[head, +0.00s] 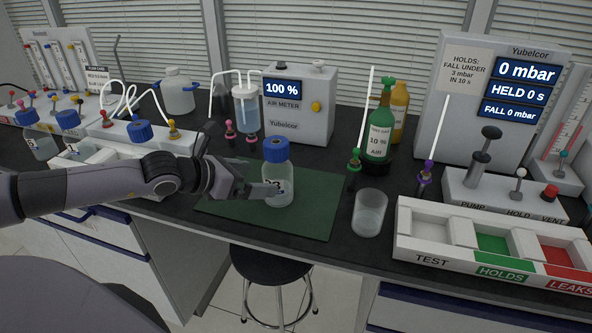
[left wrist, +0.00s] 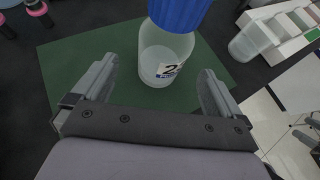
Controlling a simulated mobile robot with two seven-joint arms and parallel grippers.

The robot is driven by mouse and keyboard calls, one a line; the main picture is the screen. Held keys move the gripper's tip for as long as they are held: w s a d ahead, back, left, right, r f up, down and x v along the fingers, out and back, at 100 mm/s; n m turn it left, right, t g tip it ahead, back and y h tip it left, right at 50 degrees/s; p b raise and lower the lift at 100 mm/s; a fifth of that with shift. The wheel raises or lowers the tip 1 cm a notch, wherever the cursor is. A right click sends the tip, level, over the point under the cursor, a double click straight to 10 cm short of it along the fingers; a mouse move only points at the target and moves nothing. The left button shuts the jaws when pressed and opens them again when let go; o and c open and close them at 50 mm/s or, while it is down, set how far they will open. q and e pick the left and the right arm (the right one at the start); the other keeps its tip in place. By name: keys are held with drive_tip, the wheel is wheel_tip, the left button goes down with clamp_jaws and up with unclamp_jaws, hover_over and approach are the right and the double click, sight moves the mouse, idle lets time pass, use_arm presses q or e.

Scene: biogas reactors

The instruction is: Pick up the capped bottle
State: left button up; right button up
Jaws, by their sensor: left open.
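The capped bottle (head: 278,180) is clear with a blue cap and a numbered label. It stands upright on the green mat (head: 318,205) near the front of the bench. My left gripper (head: 262,190) reaches in from the left at the bottle's lower body. In the left wrist view the bottle (left wrist: 163,58) stands just ahead of the left gripper (left wrist: 158,85), centred between its two spread fingers, with a gap on each side. The label there reads 2.
A clear empty cup (head: 369,213) stands right of the mat. A tray marked TEST, HOLDS and LEAKS (head: 484,262) lies at the right. The air meter (head: 300,105) and green bottle (head: 379,135) stand behind. A white rack with blue-capped bottles (head: 150,140) is at left.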

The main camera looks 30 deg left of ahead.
sight(278, 176)
use_arm(q)
drive_tip(key=shift+w, duration=0.2)
drive_tip(key=shift+w+d+f+p, duration=0.2)
drive_tip(key=shift+w+p, duration=0.1)
drive_tip(key=shift+w, duration=0.2)
drive_tip(key=x, duration=0.2)
drive_tip(key=p+x, duration=0.1)
drive_tip(key=x, duration=0.1)
drive_tip(key=shift+w+d+p, duration=0.3)
drive_tip(key=shift+w+d, duration=0.05)
drive_tip(key=shift+d, duration=0.05)
drive_tip(key=shift+w+d+f, duration=0.1)
drive_tip(key=shift+w+f, duration=0.15)
drive_tip(key=shift+w, duration=0.05)
drive_tip(key=c, duration=1.2)
drive_tip(key=shift+r, duration=0.1)
drive_tip(key=shift+r, duration=0.1)
